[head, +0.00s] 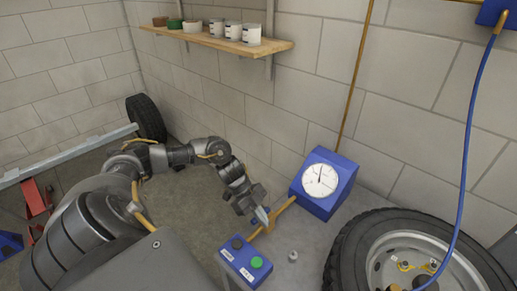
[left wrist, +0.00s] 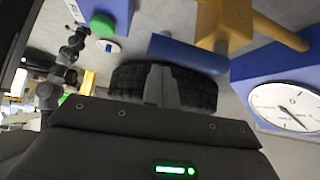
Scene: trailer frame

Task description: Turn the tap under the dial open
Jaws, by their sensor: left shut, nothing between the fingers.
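The dial (head: 320,180) is a white round gauge on a blue box, right of centre in the head view. It also shows at the right of the left wrist view (left wrist: 290,105). The yellow tap body (head: 272,224) sits on a yellow pipe below and left of the dial. In the left wrist view, the tap's blue handle (left wrist: 188,52) sticks out left from the yellow body (left wrist: 225,22). My left gripper (head: 254,205) is shut and empty, close to the handle. Its fingers (left wrist: 162,85) point towards the handle; I cannot tell if they touch. My right gripper is not in view.
A blue box with a green button (head: 257,263) and a dark button stands just in front of the tap. A wheel (head: 410,255) lies at the right, with a blue hose (head: 468,130) hanging over it. A shelf with pots (head: 220,40) is on the wall above.

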